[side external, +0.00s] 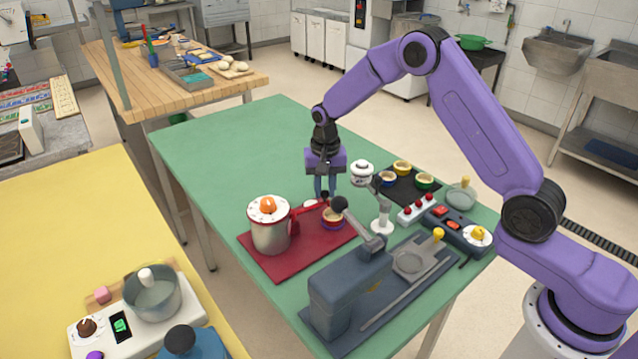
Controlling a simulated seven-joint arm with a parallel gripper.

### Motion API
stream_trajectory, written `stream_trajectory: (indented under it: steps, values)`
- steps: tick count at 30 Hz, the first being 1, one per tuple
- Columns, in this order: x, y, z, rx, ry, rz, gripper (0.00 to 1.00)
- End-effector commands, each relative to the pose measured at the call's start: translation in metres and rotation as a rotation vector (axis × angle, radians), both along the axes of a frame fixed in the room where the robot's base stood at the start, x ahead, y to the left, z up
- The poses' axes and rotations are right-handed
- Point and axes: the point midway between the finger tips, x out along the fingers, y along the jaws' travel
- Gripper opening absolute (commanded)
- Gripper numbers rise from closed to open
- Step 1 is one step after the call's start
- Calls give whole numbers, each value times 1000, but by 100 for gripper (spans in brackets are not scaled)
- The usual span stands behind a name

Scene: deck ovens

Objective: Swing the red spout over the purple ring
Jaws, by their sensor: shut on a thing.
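The red spout (306,208) reaches right from the top of a steel pot (270,236) with a white dial and an orange knob. My gripper (325,194) points down at the spout's outer end, and its jaws are shut on it. The fingertips partly hide that end. The purple ring (333,222) is on the red mat, just right of the pot and close below the fingertips. Whether the spout's end is directly over the ring cannot be told from this angle.
The red mat (286,264) lies on the green table (205,172). A grey machine (350,290) with a dark ball-ended lever stands in front. The table's back left is clear.

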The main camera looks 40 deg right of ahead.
Motion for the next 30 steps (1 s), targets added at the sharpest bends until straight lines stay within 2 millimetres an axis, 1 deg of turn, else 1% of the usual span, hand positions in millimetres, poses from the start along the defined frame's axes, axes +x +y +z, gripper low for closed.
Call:
stream_trajectory:
  steps: [6, 12, 29, 30]
  values:
    - [-12, 2, 2, 0, -3, -130, 0]
    - [-18, 4, 1, 0, -4, -201, 0]
    - [-21, 5, 2, 0, -1, -233, 0]
    - [-21, 5, 2, 0, -1, -233, 34]
